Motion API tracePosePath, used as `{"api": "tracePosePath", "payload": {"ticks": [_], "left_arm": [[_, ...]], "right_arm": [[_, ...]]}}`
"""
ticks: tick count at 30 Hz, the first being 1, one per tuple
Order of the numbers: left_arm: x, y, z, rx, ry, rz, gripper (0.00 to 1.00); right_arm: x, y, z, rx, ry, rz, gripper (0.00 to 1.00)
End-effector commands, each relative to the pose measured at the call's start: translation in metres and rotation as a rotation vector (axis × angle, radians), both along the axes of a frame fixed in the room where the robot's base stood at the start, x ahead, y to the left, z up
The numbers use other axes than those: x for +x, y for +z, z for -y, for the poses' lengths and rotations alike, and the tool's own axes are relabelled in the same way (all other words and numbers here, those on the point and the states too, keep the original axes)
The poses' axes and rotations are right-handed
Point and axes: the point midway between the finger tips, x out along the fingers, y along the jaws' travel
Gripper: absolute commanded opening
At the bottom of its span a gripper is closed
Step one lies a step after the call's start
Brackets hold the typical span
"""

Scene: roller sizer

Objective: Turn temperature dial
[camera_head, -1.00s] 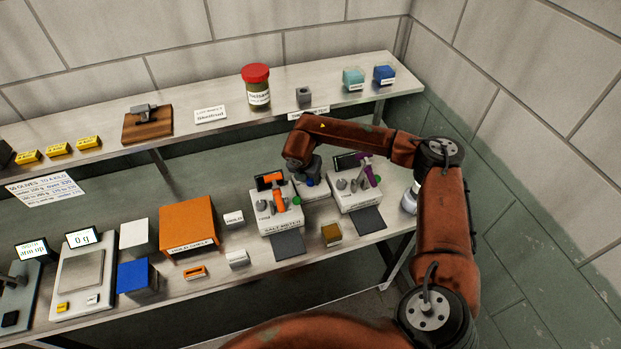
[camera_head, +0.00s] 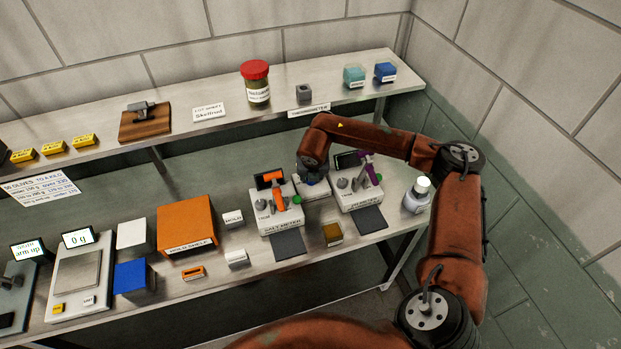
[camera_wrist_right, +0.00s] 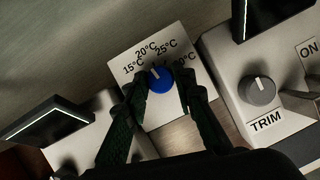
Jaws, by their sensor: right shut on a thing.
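The blue temperature dial (camera_wrist_right: 160,80) sits on a white plate (camera_wrist_right: 124,46) marked 15°C, 20°C, 25°C and a partly covered last mark in the right wrist view. Its white pointer mark leans up and left, roughly toward 20°C. My right gripper (camera_wrist_right: 161,88) is shut on the dial, with one dark finger on each side. In the head view the dial shows only as a bit of blue (camera_head: 311,181) under my right wrist, and the fingers are mostly hidden. My left gripper is not in view.
The salt meter (camera_head: 277,220) stands left of the dial and another meter (camera_head: 359,200) with a purple lever stands right, both close. A white bottle (camera_head: 416,197) stands near my right forearm. The back shelf (camera_head: 230,90) runs behind, with a thermometer label (camera_head: 309,110).

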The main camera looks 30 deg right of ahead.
Motion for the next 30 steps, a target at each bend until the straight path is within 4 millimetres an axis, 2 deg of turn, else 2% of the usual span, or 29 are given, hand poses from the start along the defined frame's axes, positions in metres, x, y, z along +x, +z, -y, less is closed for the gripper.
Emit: {"api": "tracePosePath", "payload": {"ticks": [9, 30], "left_arm": [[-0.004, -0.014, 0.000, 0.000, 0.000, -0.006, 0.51], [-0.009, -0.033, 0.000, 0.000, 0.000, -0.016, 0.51]], "right_arm": [[-0.001, -0.002, 0.004, 0.000, 0.298, 0.000, 0.00], [0.001, -0.001, 0.007, 0.001, 0.945, 0.001, 0.00]]}}
